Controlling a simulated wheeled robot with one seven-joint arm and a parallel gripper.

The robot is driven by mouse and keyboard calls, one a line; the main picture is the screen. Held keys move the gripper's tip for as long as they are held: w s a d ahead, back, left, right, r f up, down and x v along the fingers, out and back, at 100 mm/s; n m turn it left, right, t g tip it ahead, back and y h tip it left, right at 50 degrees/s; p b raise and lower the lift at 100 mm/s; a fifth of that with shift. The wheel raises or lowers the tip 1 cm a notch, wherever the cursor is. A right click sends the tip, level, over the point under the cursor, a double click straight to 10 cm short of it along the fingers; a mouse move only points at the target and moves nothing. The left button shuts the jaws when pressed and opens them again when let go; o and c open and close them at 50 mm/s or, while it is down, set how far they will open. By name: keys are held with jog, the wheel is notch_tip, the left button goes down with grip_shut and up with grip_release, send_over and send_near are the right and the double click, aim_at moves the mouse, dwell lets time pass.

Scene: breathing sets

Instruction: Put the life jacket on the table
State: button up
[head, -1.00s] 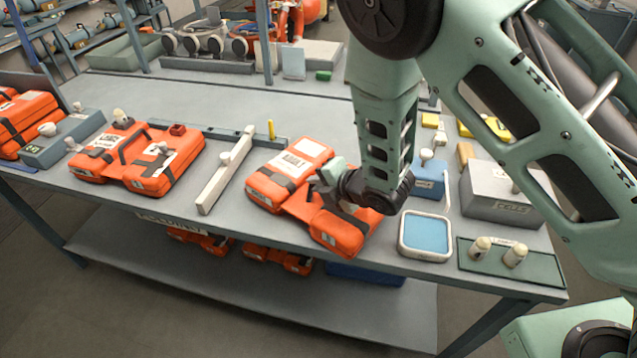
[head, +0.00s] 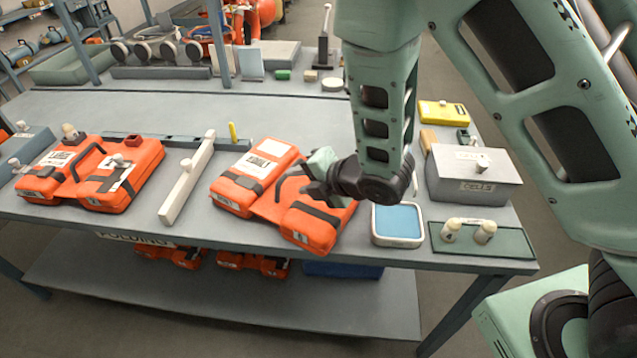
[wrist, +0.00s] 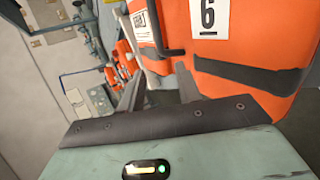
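An orange life jacket (head: 240,188) with dark straps and a white label lies on the grey table (head: 300,108), near its front edge. My gripper (head: 306,186) is at the right part of this jacket, close to its dark handle. In the wrist view the two dark fingers (wrist: 158,80) stand apart with nothing clearly gripped between them. An orange jacket face (wrist: 245,45) with a "6" label fills the right of that view, and a dark handle lies just beyond the fingertips. My gripper hides part of the jacket in the head view.
A second orange jacket (head: 92,172) lies left of a white bar (head: 188,178). A blue-lined tray (head: 398,224), a green mat with two pegs (head: 480,240) and a grey box (head: 473,175) stand right. More orange packs (head: 250,262) sit on the lower shelf.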

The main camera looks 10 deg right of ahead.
jog(key=s+d+r+m+g+h, duration=0.1)
jog(key=s+r+m+g+h, duration=0.1)
jog(key=s+m, duration=0.4)
jog(key=s+d+r+m+g+h, duration=0.2)
jog(key=s+r+m+g, duration=0.2)
jog(key=s, duration=0.7)
jog(key=s+d+r+m+g+h+p, duration=0.1)
jog(key=s+d+r+m+g+h, duration=0.1)
jog(key=s+r+m, duration=0.6)
jog(key=shift+s+d+m+g, duration=0.3)
jog(key=shift+m+g, duration=0.1)
jog(key=shift+m, duration=0.2)
jog(key=shift+a, duration=0.15)
